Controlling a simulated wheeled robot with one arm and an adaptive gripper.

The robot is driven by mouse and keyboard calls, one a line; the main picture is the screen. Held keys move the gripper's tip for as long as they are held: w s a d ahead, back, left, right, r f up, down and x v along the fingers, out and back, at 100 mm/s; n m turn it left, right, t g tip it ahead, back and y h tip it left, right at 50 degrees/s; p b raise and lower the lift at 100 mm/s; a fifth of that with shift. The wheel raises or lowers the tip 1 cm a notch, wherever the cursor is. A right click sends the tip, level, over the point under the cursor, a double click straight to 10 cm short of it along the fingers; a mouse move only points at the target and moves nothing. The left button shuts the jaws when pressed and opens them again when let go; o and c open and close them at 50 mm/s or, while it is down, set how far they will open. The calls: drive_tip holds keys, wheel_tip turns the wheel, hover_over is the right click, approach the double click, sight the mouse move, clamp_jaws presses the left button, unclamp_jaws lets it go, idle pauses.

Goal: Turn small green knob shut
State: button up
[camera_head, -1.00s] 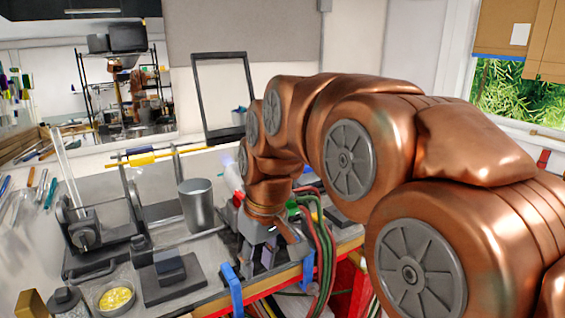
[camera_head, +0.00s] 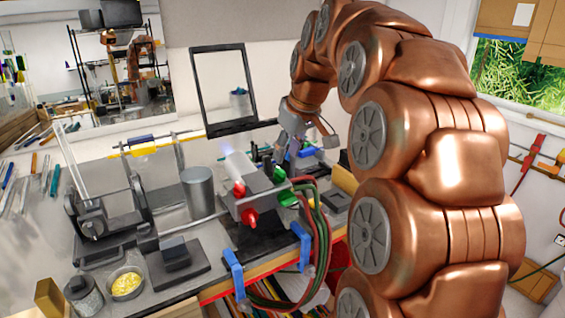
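The burner (camera_head: 258,196) is a grey block with a pale nozzle pointing up and left, and a faint bluish glow at its tip. A larger red knob (camera_head: 249,218) and a smaller red one (camera_head: 239,189) sit on its left side. On its right side are a green knob (camera_head: 287,199) in front and a small green knob (camera_head: 279,175) above and behind it. My gripper (camera_head: 283,158) points down just behind and above the small green knob. Its fingers are small and partly overlapped, so their opening and any contact are unclear.
Red and green hoses (camera_head: 319,225) hang from the burner over the bench edge, beside blue clamps (camera_head: 234,270). A metal cup (camera_head: 198,193) stands to the left. A dish of yellow bits (camera_head: 126,284) is at front left.

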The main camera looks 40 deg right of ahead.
sight(281, 169)
drive_tip(key=shift+p+x, duration=1.05)
drive_tip(key=shift+x, duration=1.8)
clamp_jaws()
